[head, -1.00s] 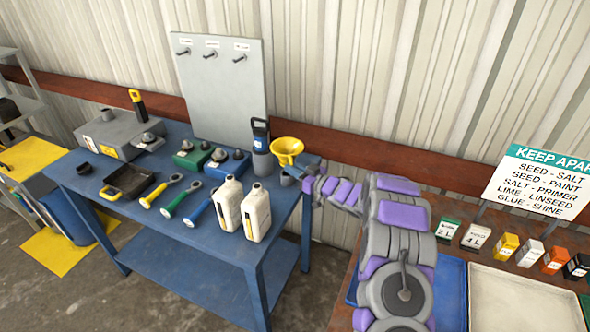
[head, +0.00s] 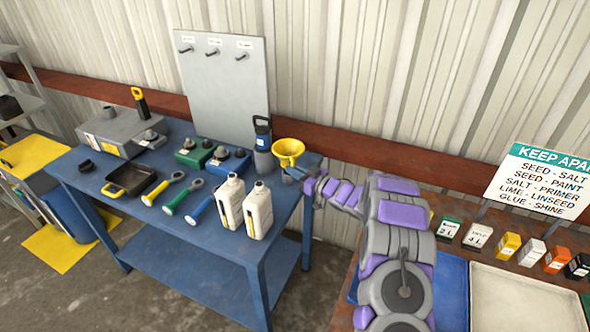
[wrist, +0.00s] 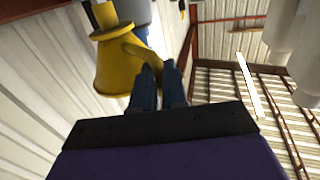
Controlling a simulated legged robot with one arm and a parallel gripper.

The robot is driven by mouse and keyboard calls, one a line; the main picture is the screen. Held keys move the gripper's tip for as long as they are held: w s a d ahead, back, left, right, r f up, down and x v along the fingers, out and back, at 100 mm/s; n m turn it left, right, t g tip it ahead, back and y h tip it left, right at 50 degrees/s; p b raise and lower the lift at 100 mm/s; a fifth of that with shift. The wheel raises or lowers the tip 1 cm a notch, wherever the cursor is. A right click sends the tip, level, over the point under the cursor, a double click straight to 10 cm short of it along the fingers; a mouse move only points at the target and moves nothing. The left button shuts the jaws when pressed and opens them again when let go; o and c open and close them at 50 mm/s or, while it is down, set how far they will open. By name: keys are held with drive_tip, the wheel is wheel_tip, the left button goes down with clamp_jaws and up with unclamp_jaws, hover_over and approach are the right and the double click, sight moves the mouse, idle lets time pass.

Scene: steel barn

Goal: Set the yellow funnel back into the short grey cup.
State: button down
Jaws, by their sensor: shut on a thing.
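The yellow funnel (head: 288,149) is upright, wide mouth up, over the right end of the blue workbench. My gripper (head: 302,174) reaches it from the right. In the wrist view, the blue fingers of my gripper (wrist: 160,84) are shut on the side of the funnel (wrist: 118,62), whose spout points to the top of the picture. The short grey cup is mostly hidden beneath the funnel in the head view, and I cannot tell whether the spout is inside it. A grey shape lies beyond the spout in the wrist view; I cannot tell what it is.
A dark grey bottle (head: 262,146) stands close left of the funnel. Two white jugs (head: 257,210) stand at the front of the blue workbench (head: 160,218). A pegboard (head: 222,90) rises behind. Trays (head: 520,297) and small containers lie on the right table.

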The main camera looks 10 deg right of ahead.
drive_tip(key=shift+f, duration=1.85)
drive_tip(key=c, duration=1.1)
unclamp_jaws()
drive_tip(key=shift+s+d, duration=0.1)
drive_tip(key=p+v, duration=0.2)
drive_tip(key=v, duration=1.5)
drive_tip(key=shift+d+f, duration=0.1)
